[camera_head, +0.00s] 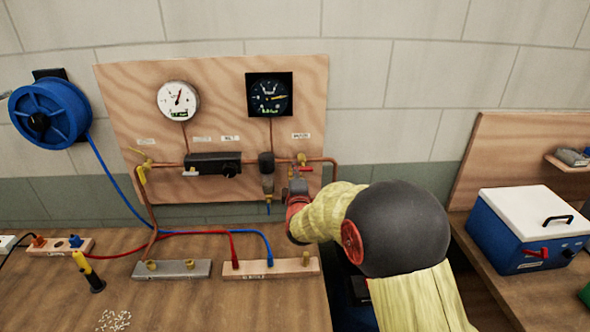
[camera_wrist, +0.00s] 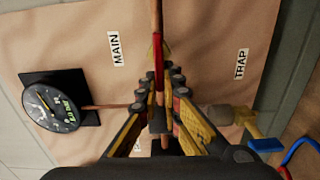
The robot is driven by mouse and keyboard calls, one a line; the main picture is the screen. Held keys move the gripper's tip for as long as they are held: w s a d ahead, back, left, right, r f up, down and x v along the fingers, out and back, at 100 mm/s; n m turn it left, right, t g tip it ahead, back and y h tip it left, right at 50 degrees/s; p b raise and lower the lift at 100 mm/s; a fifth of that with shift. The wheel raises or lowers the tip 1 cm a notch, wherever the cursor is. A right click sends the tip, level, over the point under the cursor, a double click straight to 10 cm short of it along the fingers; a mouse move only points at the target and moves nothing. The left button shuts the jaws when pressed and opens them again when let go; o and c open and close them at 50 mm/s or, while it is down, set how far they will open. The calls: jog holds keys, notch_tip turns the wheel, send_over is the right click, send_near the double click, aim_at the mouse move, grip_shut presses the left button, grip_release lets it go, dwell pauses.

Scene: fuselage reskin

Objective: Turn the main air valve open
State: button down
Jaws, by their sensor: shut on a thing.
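The main air valve sits on the copper pipe at the right part of the plywood panel, under a small label that reads MAIN in the wrist view. Its red handle (camera_head: 304,169) shows just past my gripper (camera_head: 297,184), and its brass body is at the pipe. In the wrist view the red handle (camera_wrist: 158,52) runs between the fingertips of my gripper (camera_wrist: 164,82), roughly in line with the copper pipe (camera_wrist: 155,12). The fingers are closed on the handle. The fingers and my wrist hide part of the valve.
A black gauge (camera_head: 270,95) and a white gauge (camera_head: 178,99) are above the pipe. The water trap (camera_head: 267,176) hangs close left of my gripper; it also shows in the wrist view (camera_wrist: 215,117). A manifold block (camera_head: 292,267) with red and blue hoses lies on the bench below.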

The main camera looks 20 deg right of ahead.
jog(key=shift+f, duration=0.1)
dwell(0.5)
jog(key=c, duration=2)
grip_release()
jog(key=shift+o, duration=0.2)
jog(key=v, duration=1.2)
